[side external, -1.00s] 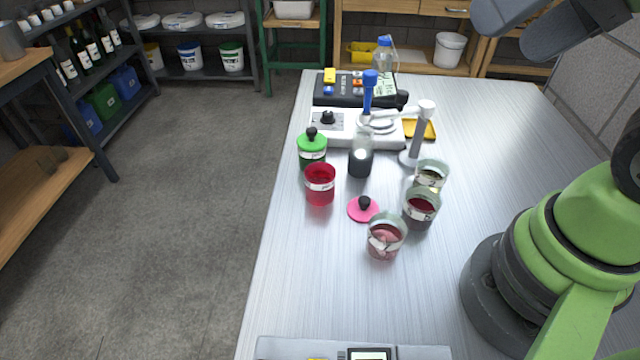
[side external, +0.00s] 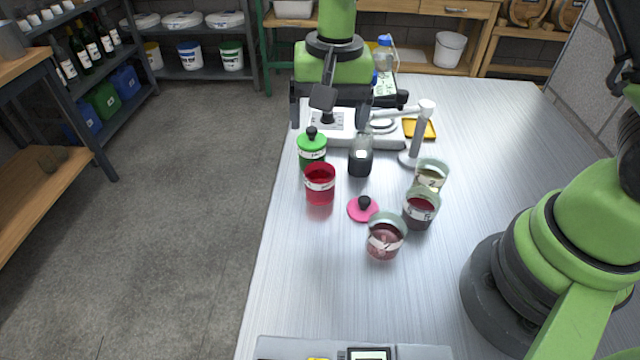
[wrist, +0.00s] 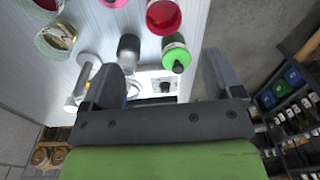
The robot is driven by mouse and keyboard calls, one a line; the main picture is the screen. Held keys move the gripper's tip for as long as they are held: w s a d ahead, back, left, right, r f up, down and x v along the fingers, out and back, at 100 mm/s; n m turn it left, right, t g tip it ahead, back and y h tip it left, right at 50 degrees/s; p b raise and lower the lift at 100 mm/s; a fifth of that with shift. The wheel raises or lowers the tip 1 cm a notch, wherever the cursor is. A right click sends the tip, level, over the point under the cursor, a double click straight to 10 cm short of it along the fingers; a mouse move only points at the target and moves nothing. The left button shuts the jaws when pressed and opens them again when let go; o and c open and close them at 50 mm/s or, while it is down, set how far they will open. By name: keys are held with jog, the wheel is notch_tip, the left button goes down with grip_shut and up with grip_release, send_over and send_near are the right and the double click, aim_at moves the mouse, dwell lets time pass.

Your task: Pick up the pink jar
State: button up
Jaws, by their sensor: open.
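My gripper (side external: 330,112) is open and empty, above the white stirrer plate behind the jars. In the wrist view its fingers (wrist: 162,82) are spread wide with nothing between them but the view of the bench. The gripper does not touch the pink jar.
A dark bottle (side external: 360,158) stands right of the green-lidded jar. Several label-banded jars, including one with pinkish contents (side external: 385,240), stand to the front right. A white stand (side external: 417,140) rises beside the stirrer.

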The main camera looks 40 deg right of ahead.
send_over(320, 179)
jog(key=s+a, duration=0.2)
jog(key=shift+g, duration=0.3)
jog(key=f, duration=0.8)
jog(key=shift+s+d, duration=0.1)
jog(key=shift+d, duration=0.15)
jog(key=f, duration=0.5)
jog(key=shift+w+f, duration=0.3)
jog(key=c, duration=1.1)
